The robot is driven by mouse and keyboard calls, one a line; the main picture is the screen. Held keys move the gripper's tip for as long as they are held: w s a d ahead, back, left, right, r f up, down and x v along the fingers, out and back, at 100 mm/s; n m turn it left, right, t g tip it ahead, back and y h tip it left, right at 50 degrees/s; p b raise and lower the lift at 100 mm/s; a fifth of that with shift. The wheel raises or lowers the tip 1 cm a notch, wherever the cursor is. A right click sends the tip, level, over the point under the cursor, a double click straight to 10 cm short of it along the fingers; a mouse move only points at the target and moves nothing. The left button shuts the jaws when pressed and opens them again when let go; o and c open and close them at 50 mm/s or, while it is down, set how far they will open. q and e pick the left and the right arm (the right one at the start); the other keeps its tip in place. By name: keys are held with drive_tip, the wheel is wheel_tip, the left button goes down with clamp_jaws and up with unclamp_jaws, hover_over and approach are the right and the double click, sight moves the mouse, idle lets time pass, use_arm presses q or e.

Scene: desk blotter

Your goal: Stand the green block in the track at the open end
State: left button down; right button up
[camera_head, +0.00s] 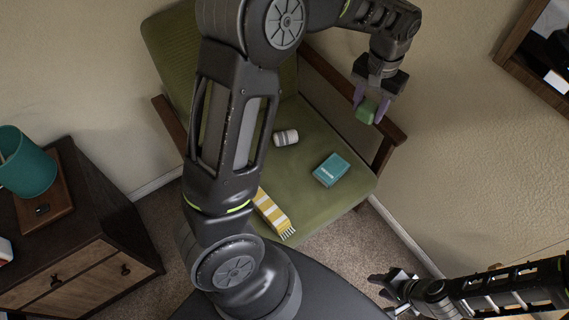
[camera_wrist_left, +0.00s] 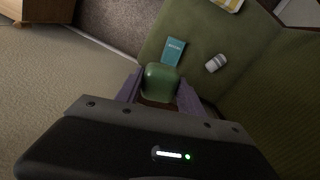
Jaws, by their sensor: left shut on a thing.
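The green block (camera_head: 366,112) is held between the purple-grey fingers of my left gripper (camera_head: 370,98), above the right side of a green armchair. In the left wrist view the block (camera_wrist_left: 160,80) sits between both fingertips, its rounded top facing the camera; my left gripper (camera_wrist_left: 160,97) is shut on it. My right gripper (camera_head: 389,282) is low at the right, far from the block and small in view; whether its fingers are apart is unclear. I cannot make out a track in either view.
The armchair seat (camera_head: 310,205) holds a teal book (camera_head: 331,170), a white and grey rounded item (camera_head: 286,137) and a yellow striped cloth (camera_head: 273,213). The chair's wooden armrest (camera_head: 340,82) runs near my left gripper.

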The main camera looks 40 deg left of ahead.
use_arm(q)
drive_tip(key=s+a+f+m+b, duration=0.1)
drive_tip(key=s+a+f+b, duration=0.3)
drive_tip(key=f, duration=0.5)
drive_tip(key=s+a+f+m+b, duration=0.1)
drive_tip(key=s+a+f+b, duration=0.3)
drive_tip(key=a+f+b, duration=0.2)
drive_tip(key=s+a+f+m+b, duration=0.1)
drive_tip(key=s+a+f+b, duration=0.4)
drive_tip(key=f+b, duration=0.3)
wheel_tip(320, 180, down, 4)
drive_tip(key=shift+a+f, duration=0.1)
drive_tip(key=shift+a, duration=0.45)
drive_tip(key=shift+f+b, duration=0.85)
drive_tip(key=shift+f, duration=2.25)
drive_tip(key=shift+f+b, duration=0.55)
drive_tip(key=shift+f, duration=1.35)
